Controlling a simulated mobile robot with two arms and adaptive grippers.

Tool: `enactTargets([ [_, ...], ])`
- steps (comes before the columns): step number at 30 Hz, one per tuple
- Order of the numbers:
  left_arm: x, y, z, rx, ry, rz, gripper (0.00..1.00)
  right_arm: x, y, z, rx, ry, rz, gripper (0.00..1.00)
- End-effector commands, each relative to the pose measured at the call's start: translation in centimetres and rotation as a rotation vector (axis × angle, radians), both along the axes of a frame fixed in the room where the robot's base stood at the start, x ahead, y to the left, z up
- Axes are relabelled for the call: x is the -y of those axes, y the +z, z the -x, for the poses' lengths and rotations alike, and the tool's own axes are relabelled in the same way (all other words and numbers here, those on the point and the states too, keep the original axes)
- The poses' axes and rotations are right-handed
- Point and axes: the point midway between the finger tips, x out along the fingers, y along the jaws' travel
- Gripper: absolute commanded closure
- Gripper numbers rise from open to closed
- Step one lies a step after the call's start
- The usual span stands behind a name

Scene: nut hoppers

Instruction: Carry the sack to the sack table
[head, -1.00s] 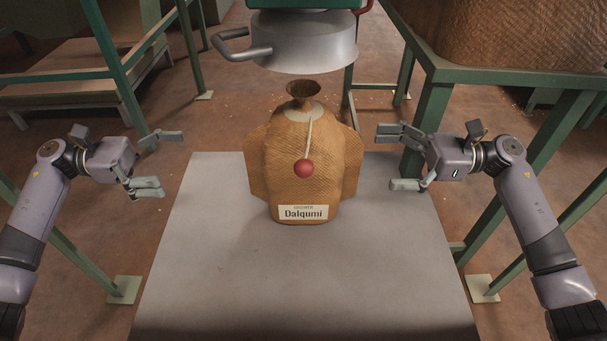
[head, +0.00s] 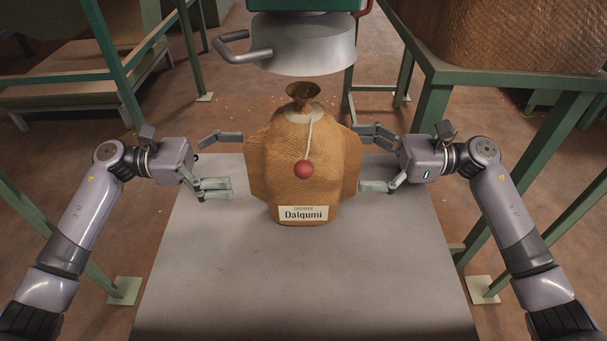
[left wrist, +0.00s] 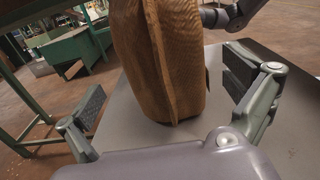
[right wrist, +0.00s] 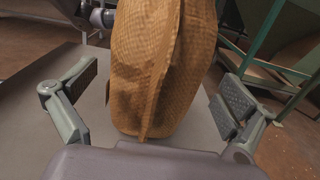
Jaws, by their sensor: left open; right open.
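The sack (head: 300,180) is brown and woven, tied at the neck, with a label reading "Dalqumi" and a red ball on a cord. It stands upright on a grey table top (head: 220,280) under a metal spout. My left gripper (head: 225,163) is open just left of the sack, apart from it. My right gripper (head: 372,160) is open at the right side, its fingertips close to the sack's side seam; contact is unclear. The sack stands between the open fingers in the left wrist view (left wrist: 165,65) and the right wrist view (right wrist: 160,70). I cannot tell which table is the sack table.
The grey metal spout with a handle (head: 300,48) hangs close above the sack's neck. A green frame (head: 435,100) with a large woven-textured bulk stands at right. A low green-framed table (head: 80,95) stands at back left. Brown floor shows on both sides.

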Motion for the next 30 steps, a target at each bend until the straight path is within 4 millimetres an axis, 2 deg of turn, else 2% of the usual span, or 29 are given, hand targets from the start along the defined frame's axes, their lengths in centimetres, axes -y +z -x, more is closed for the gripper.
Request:
enactTargets([
  [3,2.3,0.1,0.0,0.002,-0.003,0.002,0.0,-1.0,0.0,0.0,0.001,0.002,-0.002,0.0],
  [10,4.8,0.1,0.0,0.002,-0.001,0.0,0.0,-2.1,0.0,0.0,-0.001,0.0,0.0,0.0],
  [22,5.4,0.0,-0.1,0.001,0.0,-0.001,0.0,-2.3,0.0,0.0,-0.001,0.0,-0.001,0.0],
  [30,5.4,0.0,0.0,0.0,0.0,-0.001,0.17,-2.3,0.0,0.0,-0.001,0.0,0.0,0.17],
])
